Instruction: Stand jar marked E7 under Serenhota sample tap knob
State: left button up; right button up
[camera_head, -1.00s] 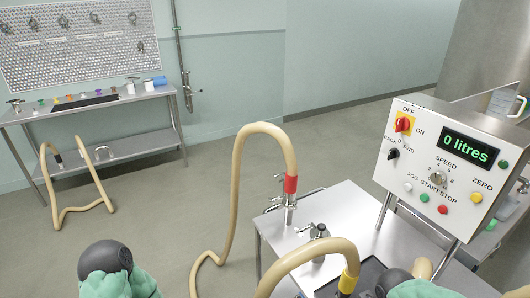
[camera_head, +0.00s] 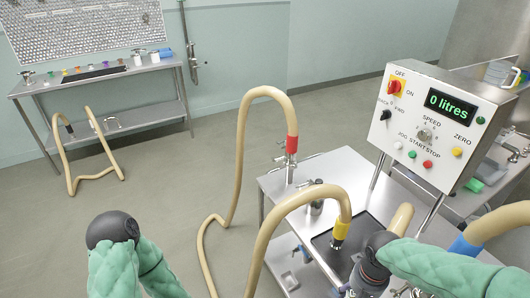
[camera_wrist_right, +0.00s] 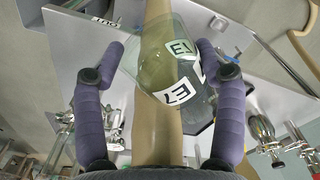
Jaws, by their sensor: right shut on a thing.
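A clear glass jar (camera_wrist_right: 150,62) with white labels fills the middle of the right wrist view. Its tilted marking looks like E7. My right gripper (camera_wrist_right: 163,50) has its purple fingers on either side of the jar and is shut on it. In the head view, the dark right wrist is at the front edge of the steel table; its fingers and the jar are mostly hidden or out of frame. My left arm shows at lower left, but its gripper is not in view. I cannot make out a Serenhota name on any tap knob.
A steel table (camera_head: 290,192) carries beige hoses with a red-collared end (camera_head: 291,146) and a yellow-collared end (camera_head: 340,232), beside a control box (camera_head: 432,122) reading 0 litres. A shelf bench (camera_head: 100,78) stands at the back left.

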jog(key=w+a+f+n, duration=0.1)
jog(key=w+a+f, duration=0.2)
jog(key=w, duration=0.3)
jog(key=w+a+f+n, duration=0.1)
jog(key=w+a+f, duration=0.3)
jog(key=w+f, duration=0.1)
jog(key=shift+w+f, duration=0.3)
jog(key=shift+w, duration=0.55)
